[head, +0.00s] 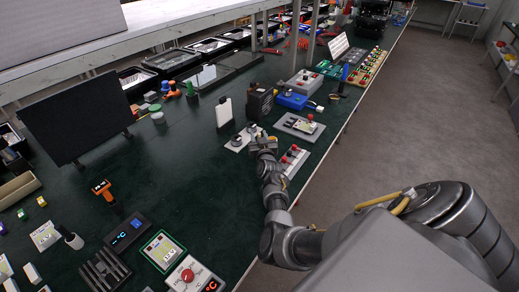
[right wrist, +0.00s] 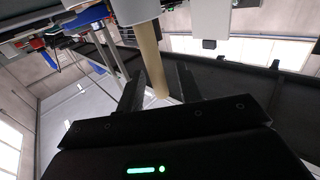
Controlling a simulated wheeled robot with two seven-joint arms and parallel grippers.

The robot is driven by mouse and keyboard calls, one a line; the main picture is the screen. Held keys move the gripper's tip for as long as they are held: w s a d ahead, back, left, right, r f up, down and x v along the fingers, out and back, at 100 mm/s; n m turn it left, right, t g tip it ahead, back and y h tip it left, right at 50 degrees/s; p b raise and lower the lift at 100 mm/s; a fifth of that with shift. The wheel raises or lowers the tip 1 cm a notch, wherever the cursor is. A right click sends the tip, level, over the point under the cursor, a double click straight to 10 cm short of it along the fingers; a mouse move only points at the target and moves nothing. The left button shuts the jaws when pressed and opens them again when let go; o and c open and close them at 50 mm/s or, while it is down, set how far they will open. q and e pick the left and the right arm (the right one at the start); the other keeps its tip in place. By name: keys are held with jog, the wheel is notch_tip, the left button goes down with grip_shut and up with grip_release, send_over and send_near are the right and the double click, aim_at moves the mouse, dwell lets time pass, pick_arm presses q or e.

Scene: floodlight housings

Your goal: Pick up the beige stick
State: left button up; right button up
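The beige stick (right wrist: 149,60) shows in the right wrist view as a long pale-tan bar. It runs from the top of the picture down between the two fingers of my right gripper (right wrist: 160,88). The fingers are apart, with gaps visible beside the stick, so it is not clamped. In the head view my right gripper (head: 263,144) is over the green table, by a grey plate with dark knobs. I cannot make out the stick clearly there. My left gripper is not in view.
A panel with red buttons (head: 293,160) lies just right of my right gripper. A black box (head: 260,102) and a white upright block (head: 224,112) stand behind it. A large dark screen (head: 75,115) stands at left. The table's middle left is fairly clear.

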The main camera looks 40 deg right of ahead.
jog(key=shift+r, duration=0.15)
jog(key=shift+c, duration=0.2)
grip_shut()
jog(key=shift+r, duration=0.1)
notch_tip(320, 180, up, 10)
jog(key=shift+f+b, duration=0.1)
jog(key=shift+b, duration=0.2)
